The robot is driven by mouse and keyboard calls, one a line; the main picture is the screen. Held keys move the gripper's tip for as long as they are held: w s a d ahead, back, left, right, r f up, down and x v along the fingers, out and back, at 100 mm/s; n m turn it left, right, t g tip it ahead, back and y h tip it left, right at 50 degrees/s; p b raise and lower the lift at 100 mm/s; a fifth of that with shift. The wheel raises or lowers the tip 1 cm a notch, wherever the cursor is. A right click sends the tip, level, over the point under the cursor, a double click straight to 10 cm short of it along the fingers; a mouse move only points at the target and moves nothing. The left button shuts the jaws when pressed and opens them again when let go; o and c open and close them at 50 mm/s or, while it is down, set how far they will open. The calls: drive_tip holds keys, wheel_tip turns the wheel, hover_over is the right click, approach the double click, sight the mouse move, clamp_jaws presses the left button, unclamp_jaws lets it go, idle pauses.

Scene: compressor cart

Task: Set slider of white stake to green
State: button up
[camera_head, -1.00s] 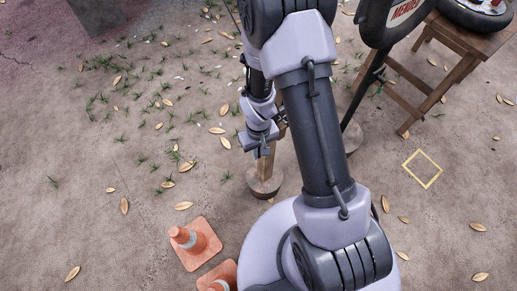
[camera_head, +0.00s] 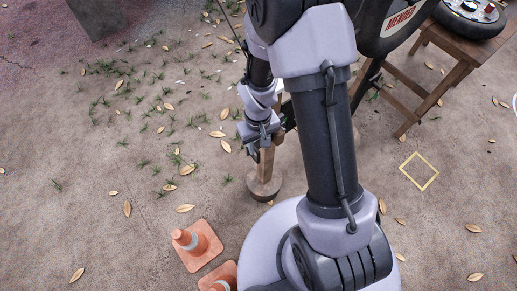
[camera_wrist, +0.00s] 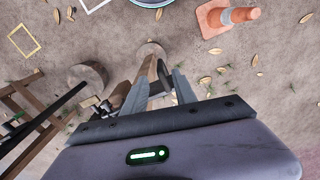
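A wooden stake (camera_head: 264,179) with a round base stands on the ground below my gripper in the head view. It also shows in the wrist view (camera_wrist: 149,70), running from its base up between my fingers. My gripper (camera_wrist: 161,88) is open, with its two fingers apart on either side of the stake's line of sight. I cannot tell whether they touch it. In the head view my gripper (camera_head: 262,131) covers the stake's upper part. I cannot make out a slider, its setting, or any green mark on the stake.
A second post base (camera_wrist: 88,76) stands left of the stake in the wrist view. A wooden stool (camera_head: 440,75) bearing a black wheel-like object (camera_head: 470,18) is at upper right. A yellow square outline (camera_head: 419,172) lies right.

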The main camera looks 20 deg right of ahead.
wheel_tip(320, 180, up, 9)
drive_tip(key=p, duration=0.2)
drive_tip(key=shift+p, duration=0.35)
wheel_tip(320, 180, up, 12)
drive_tip(key=s+m+t, duration=0.1)
drive_tip(key=m+t, duration=0.1)
drive_tip(key=s+a+r+m+t+y, duration=0.2)
drive_tip(key=s+a+r+m+t, duration=0.1)
drive_tip(key=s+r, duration=0.8)
drive_tip(key=shift+s+a+r+m+t+b, duration=0.3)
drive_tip(key=shift+s+a+r+m+t, duration=0.1)
drive_tip(key=shift+r, duration=0.55)
drive_tip(key=shift+w, duration=0.1)
drive_tip(key=shift+d, duration=0.1)
